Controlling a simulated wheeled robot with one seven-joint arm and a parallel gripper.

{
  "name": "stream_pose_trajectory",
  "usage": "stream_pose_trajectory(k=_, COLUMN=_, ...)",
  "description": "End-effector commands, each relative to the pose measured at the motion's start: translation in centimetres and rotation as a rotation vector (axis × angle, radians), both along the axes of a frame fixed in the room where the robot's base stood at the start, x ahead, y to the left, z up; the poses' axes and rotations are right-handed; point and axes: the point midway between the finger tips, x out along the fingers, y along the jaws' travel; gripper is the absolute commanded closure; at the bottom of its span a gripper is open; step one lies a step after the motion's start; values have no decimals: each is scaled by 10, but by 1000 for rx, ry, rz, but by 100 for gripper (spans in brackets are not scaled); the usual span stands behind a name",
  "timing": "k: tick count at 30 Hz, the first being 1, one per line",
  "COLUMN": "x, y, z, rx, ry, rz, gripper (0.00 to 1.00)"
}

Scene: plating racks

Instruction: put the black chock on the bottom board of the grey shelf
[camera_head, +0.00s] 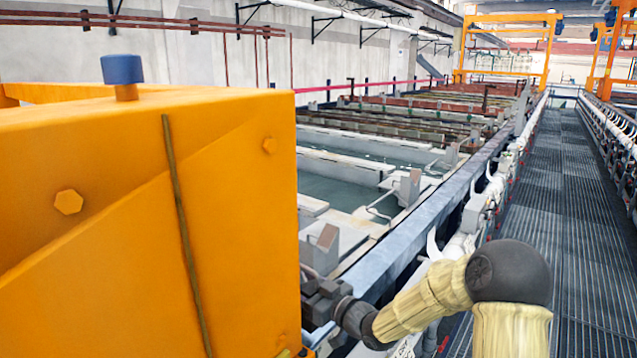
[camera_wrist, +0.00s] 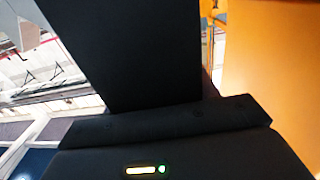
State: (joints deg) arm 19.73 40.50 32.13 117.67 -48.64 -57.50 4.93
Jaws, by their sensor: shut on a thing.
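My gripper (camera_head: 322,300) is low in the middle of the head view, at the right edge of a big orange housing, with its front end partly hidden. In the wrist view a large plain black block, which I take to be the black chock (camera_wrist: 142,50), rises from the dark gripper body and fills the upper middle. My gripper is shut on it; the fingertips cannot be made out. I cannot pick out the chock in the head view. I cannot make out the grey shelf in either view.
The orange housing (camera_head: 90,240) fills the left of the head view, close to my gripper; orange also fills the wrist view's right side. Behind are liquid tanks (camera_head: 345,198) with a long rail (camera_head: 400,245). A grated walkway (camera_head: 545,190) runs clear at right.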

Motion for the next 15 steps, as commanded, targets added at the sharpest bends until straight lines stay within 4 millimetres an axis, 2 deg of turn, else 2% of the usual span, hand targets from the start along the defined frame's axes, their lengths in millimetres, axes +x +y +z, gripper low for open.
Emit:
stream_pose_trajectory(k=7, x=0, y=1, z=-31, rx=3, ry=2, rz=0, gripper=83)
stream_pose_trajectory(k=14, x=0, y=0, z=-55, rx=2, ry=-1, rz=-1, gripper=83)
stream_pose_trajectory(k=15, x=-3, y=-5, z=-56, rx=0, ry=-4, rz=-2, gripper=83)
